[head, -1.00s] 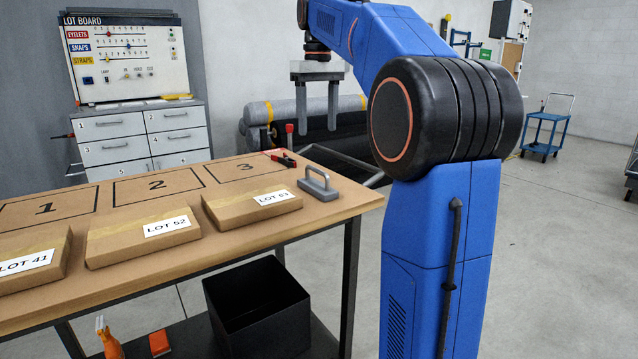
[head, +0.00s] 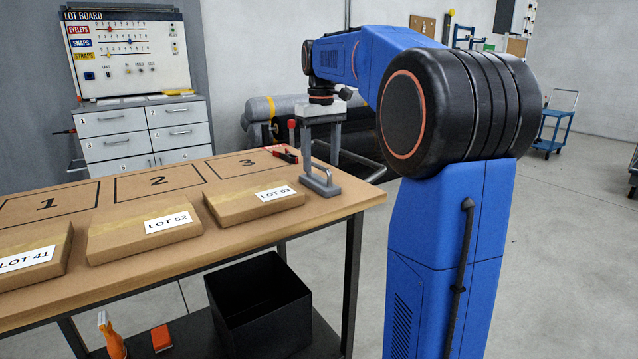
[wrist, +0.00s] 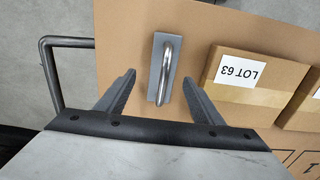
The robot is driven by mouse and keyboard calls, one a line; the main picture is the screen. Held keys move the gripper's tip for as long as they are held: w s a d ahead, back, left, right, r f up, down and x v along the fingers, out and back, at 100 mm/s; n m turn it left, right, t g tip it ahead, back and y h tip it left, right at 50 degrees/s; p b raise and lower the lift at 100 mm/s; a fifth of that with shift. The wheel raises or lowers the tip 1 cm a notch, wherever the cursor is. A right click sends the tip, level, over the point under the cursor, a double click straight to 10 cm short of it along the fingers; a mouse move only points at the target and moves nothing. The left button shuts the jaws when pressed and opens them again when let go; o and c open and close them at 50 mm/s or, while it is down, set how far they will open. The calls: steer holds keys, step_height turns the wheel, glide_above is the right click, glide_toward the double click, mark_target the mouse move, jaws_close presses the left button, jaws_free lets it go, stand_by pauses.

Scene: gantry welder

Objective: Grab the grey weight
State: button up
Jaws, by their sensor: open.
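The grey weight (head: 320,185) is a flat grey block with a metal loop handle. It rests on the right end of the workbench, beside the LOT 63 box. In the wrist view the weight (wrist: 164,68) lies ahead of the fingertips, with its handle upright toward the camera. My gripper (head: 320,165) is just above the weight with its fingers pointing down. In the wrist view my gripper (wrist: 157,78) is open and empty, one finger to each side of the weight's line. Contact with the handle is not visible.
The LOT 63 box (head: 254,203) sits close left of the weight, with the LOT 52 box (head: 145,232) further left. A red-handled tool (head: 285,154) lies behind the weight. The workbench (head: 345,200) ends just right of it. A black bin (head: 258,310) stands below.

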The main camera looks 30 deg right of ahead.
mark_target(319, 181)
steer(key=shift+w+a+f, duration=0.1)
steer(key=shift+a+f, duration=0.05)
steer(key=shift+f, duration=1.2)
steer(key=shift+a+f, duration=0.15)
steer(key=shift+f, duration=1.2)
jaws_close()
